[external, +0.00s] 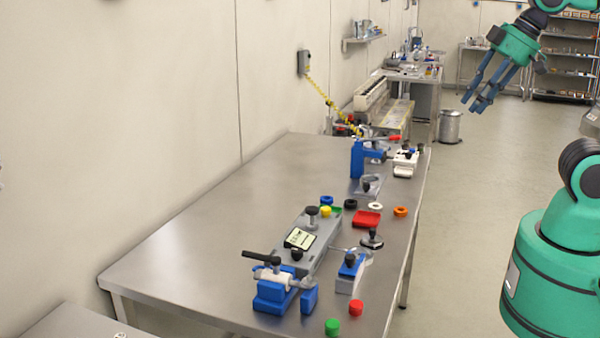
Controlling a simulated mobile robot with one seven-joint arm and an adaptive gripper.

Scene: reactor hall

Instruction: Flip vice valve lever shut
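A steel table (190,262) carries two blue fixtures. At its near end is a blue vice-like block (270,296) with a grey-white body and a black T-shaped lever (262,258) on top, lying roughly crosswise. Farther back is a blue upright clamp (357,160) with a red-tipped lever (388,139) pointing right, roughly level. I cannot tell for certain which lever is the vice valve's. My gripper (474,104) hangs high at the upper right, beyond the table's right edge, fingers pointing down-left. Its blue fingers are apart with nothing between them, and it touches nothing.
A grey device with a display (300,238) stands mid-table. Around it are a red tray (367,219), a small blue-and-grey block (350,272), and red (356,308) and green (333,327) caps. A bin (450,126) stands behind. The table's left part is clear.

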